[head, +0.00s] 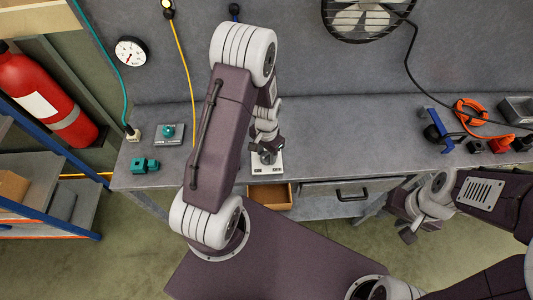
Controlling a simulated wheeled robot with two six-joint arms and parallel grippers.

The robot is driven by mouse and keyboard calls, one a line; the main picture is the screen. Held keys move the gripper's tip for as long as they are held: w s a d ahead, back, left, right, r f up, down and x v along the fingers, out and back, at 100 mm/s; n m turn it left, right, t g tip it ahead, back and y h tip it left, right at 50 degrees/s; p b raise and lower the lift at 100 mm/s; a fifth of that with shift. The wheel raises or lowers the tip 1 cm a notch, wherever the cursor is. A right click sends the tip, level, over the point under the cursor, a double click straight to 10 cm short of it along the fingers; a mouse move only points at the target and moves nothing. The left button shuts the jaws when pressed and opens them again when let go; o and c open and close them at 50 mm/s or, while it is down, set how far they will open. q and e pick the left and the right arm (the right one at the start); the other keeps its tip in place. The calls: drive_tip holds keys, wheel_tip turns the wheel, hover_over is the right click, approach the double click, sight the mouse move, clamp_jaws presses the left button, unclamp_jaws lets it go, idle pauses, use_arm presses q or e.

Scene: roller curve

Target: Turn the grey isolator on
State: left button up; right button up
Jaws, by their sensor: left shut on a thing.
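The grey isolator (267,169) shows as a pale base at the front edge of the grey bench, mostly covered by my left gripper. My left gripper (267,155) reaches down onto it from above and is shut on what looks like its handle. The handle itself is hidden by the fingers, so its angle cannot be told. My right gripper (407,235) hangs in front of the bench, at the right, away from the isolator. Whether its fingers are open or shut is not clear.
A grey box with a teal knob (168,131) and a teal block (145,165) are on the bench's left. A blue clamp-like tool (437,127), orange cable (470,112) and small parts lie at the right. An open wooden drawer (270,196) is below the isolator.

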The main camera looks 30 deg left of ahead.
sight(267, 154)
use_arm(q)
drive_tip(key=shift+w+r, duration=0.1)
drive_tip(key=shift+w, duration=0.15)
drive_tip(key=o, duration=1.2)
drive_tip(key=shift+o, duration=0.9)
drive_tip(key=shift+s, duration=0.1)
wheel_tip(267, 154, up, 9)
drive_tip(key=shift+f+b, duration=0.1)
drive_tip(key=shift+b, duration=0.3)
